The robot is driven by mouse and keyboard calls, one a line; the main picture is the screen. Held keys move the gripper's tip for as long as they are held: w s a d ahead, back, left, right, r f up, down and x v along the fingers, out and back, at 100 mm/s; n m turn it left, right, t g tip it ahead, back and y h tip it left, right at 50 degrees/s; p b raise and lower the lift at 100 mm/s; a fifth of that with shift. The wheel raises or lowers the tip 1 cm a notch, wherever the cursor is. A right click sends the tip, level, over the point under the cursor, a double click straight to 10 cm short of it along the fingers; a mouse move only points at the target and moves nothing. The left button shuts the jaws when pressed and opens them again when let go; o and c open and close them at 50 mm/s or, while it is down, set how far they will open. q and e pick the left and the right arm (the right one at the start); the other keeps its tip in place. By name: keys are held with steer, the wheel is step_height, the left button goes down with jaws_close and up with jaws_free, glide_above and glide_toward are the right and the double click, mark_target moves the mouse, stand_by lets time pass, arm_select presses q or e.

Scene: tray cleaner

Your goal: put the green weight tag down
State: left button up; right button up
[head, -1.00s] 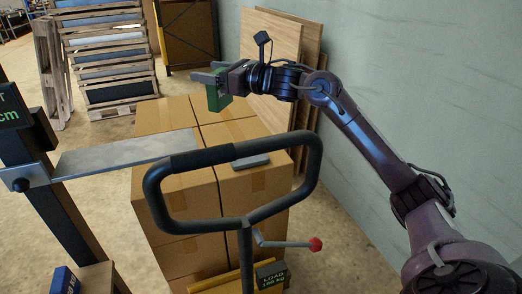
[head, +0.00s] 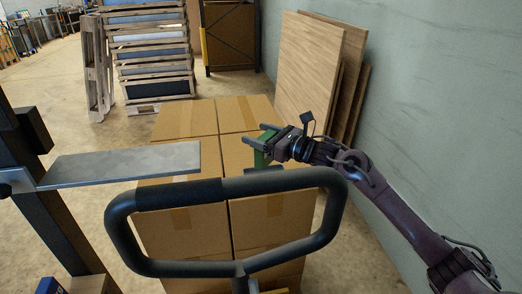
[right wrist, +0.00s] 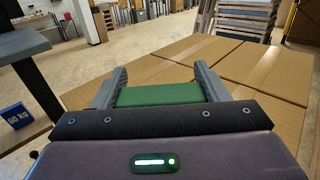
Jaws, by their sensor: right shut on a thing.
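In the right wrist view the green tag (right wrist: 158,94) fills the space between the two grey fingers. The tag is close to the box tops; I cannot tell whether it touches them. My left gripper is not in view.
A black handle loop (head: 180,193) stands in front of the stack. A metal plate (head: 125,163) juts in from the left. Wood panels (head: 310,75) lean at the wall. The far box tops are clear.

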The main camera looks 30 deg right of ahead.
mark_target(260, 153)
step_height(260, 153, down, 6)
steer(key=shift+r+p, duration=0.1)
steer(key=shift+p, duration=0.35)
steer(key=shift+f+b, duration=0.25)
steer(key=shift+b, duration=0.05)
steer(key=o, duration=1)
steer(key=shift+r, duration=0.1)
steer(key=shift+r, duration=0.1)
